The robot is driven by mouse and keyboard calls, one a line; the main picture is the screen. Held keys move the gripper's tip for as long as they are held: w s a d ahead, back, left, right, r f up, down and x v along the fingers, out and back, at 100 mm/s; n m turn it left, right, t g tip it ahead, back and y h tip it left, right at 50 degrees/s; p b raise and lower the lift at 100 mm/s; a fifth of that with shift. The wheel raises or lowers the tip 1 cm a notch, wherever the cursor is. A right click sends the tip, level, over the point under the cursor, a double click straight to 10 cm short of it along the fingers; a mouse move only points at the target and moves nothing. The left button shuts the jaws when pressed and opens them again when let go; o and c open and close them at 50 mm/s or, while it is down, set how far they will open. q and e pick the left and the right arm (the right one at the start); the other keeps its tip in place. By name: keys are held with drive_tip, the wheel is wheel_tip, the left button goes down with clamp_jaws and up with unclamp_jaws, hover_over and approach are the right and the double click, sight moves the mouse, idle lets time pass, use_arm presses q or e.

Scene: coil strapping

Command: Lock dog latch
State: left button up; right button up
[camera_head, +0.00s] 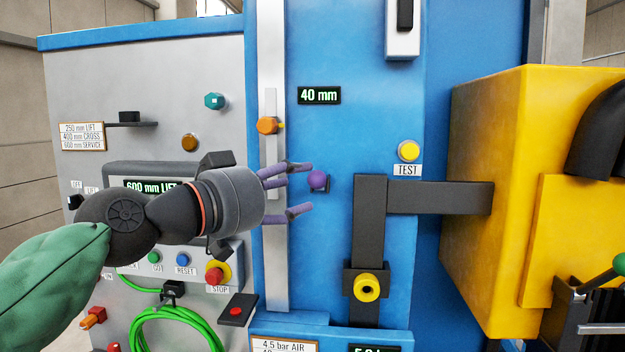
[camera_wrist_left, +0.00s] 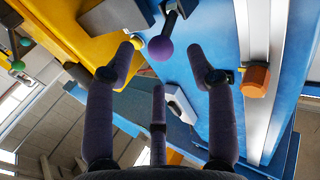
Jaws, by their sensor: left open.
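A purple ball knob (camera_head: 317,180) on a short dark lever sits on the blue machine front, below the "40 mm" display; no label names it as the dog latch. My left gripper (camera_head: 303,188) is open, its purple-grey fingers pointing at the knob. In the left wrist view the purple knob (camera_wrist_left: 160,48) shows between the two front fingertips of the gripper (camera_wrist_left: 160,58). The fingers do not appear closed on it; I cannot tell whether they touch. The wrist view shows the dark lever running up from the knob. My right gripper is out of view.
An orange knob (camera_head: 267,125) sits on the silver vertical rail left of the purple knob. A dark bracket (camera_head: 370,220) with a yellow ring (camera_head: 366,287) stands to its right. A yellow housing (camera_head: 490,140) juts out farther right. Control buttons and a green hose (camera_head: 178,315) are left.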

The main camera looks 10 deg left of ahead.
sight(310, 182)
use_arm(q)
drive_tip(key=shift+x, duration=2.35)
clamp_jaws()
